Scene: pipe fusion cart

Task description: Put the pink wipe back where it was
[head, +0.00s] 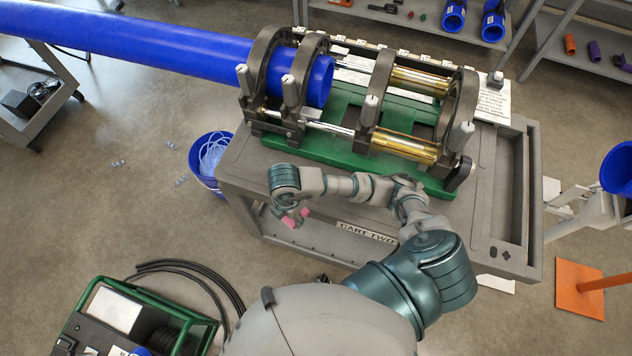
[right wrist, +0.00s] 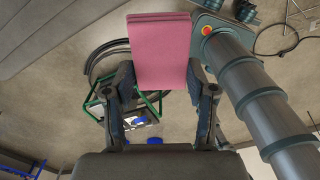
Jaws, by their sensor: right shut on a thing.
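The pink wipe (right wrist: 160,52) is a flat, folded rectangle. It fills the space between the two dark fingers of my right gripper (right wrist: 163,88) in the right wrist view, and the gripper is shut on it. In the head view, my right gripper (head: 293,214) hangs in front of the cart's left front side, with small parts of the pink wipe (head: 289,221) showing around its fingers. Most of the wipe is hidden there. My left gripper is not in view.
A grey cart (head: 520,200) carries the green fusion machine (head: 310,154) with a long blue pipe (head: 150,45) clamped in it. A blue bucket (head: 205,178) stands left of the cart. A green-framed unit (head: 190,318) sits on the floor at lower left. Open floor lies between.

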